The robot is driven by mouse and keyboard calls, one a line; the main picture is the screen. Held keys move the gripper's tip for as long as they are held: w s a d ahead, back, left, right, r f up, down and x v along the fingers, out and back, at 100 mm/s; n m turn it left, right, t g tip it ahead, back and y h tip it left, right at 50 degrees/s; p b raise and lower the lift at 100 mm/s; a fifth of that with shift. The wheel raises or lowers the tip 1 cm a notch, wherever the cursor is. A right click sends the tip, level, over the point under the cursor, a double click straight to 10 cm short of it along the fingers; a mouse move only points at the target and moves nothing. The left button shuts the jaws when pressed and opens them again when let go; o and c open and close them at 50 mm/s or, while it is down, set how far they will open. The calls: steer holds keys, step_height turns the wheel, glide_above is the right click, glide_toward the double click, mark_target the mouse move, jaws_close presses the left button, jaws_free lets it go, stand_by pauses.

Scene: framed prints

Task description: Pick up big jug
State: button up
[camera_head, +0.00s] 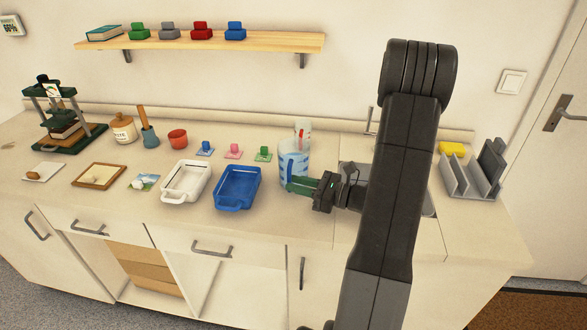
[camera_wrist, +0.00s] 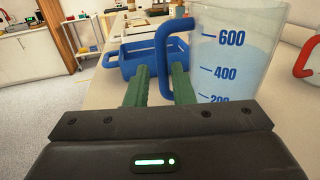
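The big jug (camera_head: 293,167) is a clear measuring jug with blue marks, upright on the counter. In the wrist view the jug (camera_wrist: 232,65) fills the upper right, and its blue handle (camera_wrist: 163,65) faces my gripper. My gripper (camera_wrist: 159,75) has its two green fingers apart, with the upright bar of the handle between their tips. I cannot tell whether either finger touches the handle. In the head view my gripper (camera_head: 292,185) is low beside the jug's front right side, and the far fingertips are partly hard to make out.
A smaller clear jug with a red handle (camera_head: 302,132) stands close behind the big jug. A blue tray (camera_head: 237,202) and a white tray (camera_head: 171,195) lie to the left. A sink is behind my arm, and a grey rack (camera_head: 470,185) stands at right.

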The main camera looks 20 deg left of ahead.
steer(key=shift+w+a+p, duration=0.1)
steer(key=shift+a+p, duration=0.3)
steer(key=shift+a, duration=1.95)
jaws_close()
